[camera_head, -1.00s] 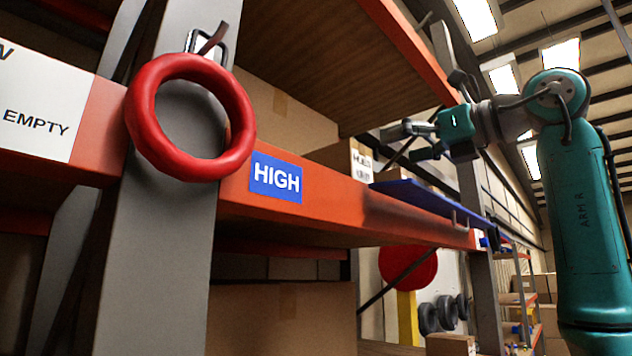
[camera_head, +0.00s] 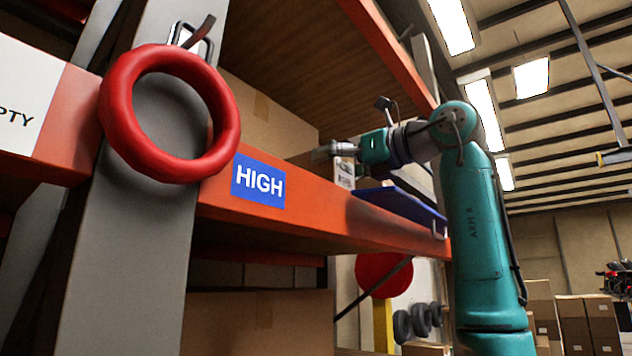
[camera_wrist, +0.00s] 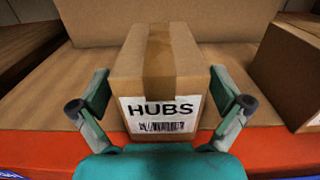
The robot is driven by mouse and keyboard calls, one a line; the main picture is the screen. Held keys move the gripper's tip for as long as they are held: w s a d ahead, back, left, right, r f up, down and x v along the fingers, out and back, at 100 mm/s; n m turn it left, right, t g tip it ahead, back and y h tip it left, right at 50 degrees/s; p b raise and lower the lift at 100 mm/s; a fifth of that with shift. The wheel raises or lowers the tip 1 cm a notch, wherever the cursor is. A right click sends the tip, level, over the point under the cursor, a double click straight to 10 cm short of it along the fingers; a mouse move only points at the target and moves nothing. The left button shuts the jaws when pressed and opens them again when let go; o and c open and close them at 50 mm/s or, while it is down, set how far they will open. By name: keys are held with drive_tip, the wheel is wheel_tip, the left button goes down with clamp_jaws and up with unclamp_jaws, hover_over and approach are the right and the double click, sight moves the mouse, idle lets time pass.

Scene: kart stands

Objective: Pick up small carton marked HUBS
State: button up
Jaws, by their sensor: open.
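The small carton marked HUBS (camera_wrist: 160,75) is brown with tape along its top and a white HUBS label facing me in the wrist view. It sits upright on the orange-edged shelf. My gripper (camera_wrist: 158,82) is open, with one finger on each side of the carton. A gap shows beside the right finger; whether the left one touches is hard to tell. In the head view my gripper (camera_head: 330,152) is at the carton, whose label (camera_head: 344,172) shows just below it; the rest is mostly hidden.
A larger box (camera_wrist: 165,20) stands behind the carton, and another box (camera_wrist: 290,75) stands to its right. In the head view a blue panel (camera_head: 405,206) lies along the orange beam (camera_head: 300,212). A red ring (camera_head: 115,110) hangs on the grey upright at left.

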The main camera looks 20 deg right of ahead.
drive_tip(key=shift+x, duration=1.1)
drive_tip(key=c, duration=1.5)
